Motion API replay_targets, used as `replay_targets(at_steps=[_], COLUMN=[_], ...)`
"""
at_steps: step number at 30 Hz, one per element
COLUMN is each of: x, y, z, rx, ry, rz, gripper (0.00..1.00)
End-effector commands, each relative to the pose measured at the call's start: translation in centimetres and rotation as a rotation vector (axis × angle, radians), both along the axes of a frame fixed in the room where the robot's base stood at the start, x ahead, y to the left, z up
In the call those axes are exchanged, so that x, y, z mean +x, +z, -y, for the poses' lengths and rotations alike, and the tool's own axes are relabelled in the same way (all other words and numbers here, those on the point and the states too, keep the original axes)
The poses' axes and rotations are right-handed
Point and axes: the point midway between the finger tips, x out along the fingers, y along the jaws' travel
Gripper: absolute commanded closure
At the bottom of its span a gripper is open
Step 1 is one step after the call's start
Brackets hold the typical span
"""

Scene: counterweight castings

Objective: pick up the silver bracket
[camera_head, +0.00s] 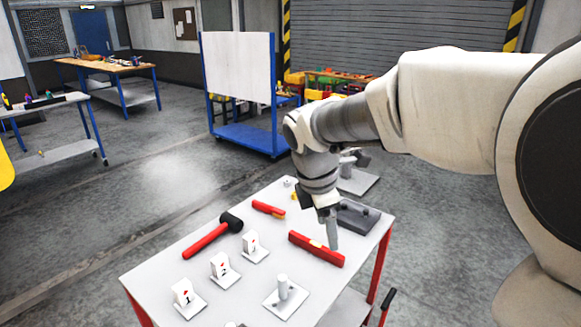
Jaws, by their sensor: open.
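A pale metal square plate with an upright round post (286,297) sits at the near edge of the white table. It may be the silver bracket, but I cannot tell for sure. My gripper (326,220) points down over the table's right half, above and behind that plate and apart from it. It is open, with nothing visible in it. One finger hangs close to a red level-like bar (316,249) and hides part of the view behind it; I cannot tell whether they touch.
The white table (160,267) also bears a red-handled black-headed mallet (213,234), numbered card stands (220,267), a smaller red tool (268,209) and a dark grey block (357,216). A blue cart with a white panel (237,67) stands behind.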

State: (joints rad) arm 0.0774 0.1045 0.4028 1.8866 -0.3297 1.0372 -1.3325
Motion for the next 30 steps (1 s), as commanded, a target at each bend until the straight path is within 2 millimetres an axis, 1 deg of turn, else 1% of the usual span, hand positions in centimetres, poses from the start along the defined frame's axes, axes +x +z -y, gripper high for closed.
replay_targets(at_steps=[1, 3, 5, 9, 15, 18, 21, 24, 26, 29, 30], x=[1.4, 3.1, 4.5, 7.6, 11.2, 12.5, 13.3, 13.8, 14.0, 14.0, 14.0], y=[-1.2, -2.6, -3.9, -7.0, -11.8, -13.8, -15.3, -16.2, -16.6, -17.7, -18.4], z=[-0.9, -2.0, -2.9, -5.0, -7.5, -8.3, -8.8, -9.1, -9.2, -9.2, -9.2], rx=[-0.016, -0.038, -0.05, -0.06, -0.04, -0.025, -0.011, -0.004, -0.001, -0.001, -0.001], ry=[0.108, 0.266, 0.399, 0.702, 1.095, 1.246, 1.352, 1.418, 1.438, 1.453, 1.454], rz=[-0.042, -0.091, -0.129, -0.207, -0.281, -0.296, -0.303, -0.307, -0.307, -0.309, -0.309], gripper=[0.29, 0.29, 0.29, 0.29, 0.29, 0.29, 0.29, 0.29, 0.29, 0.29, 0.29])
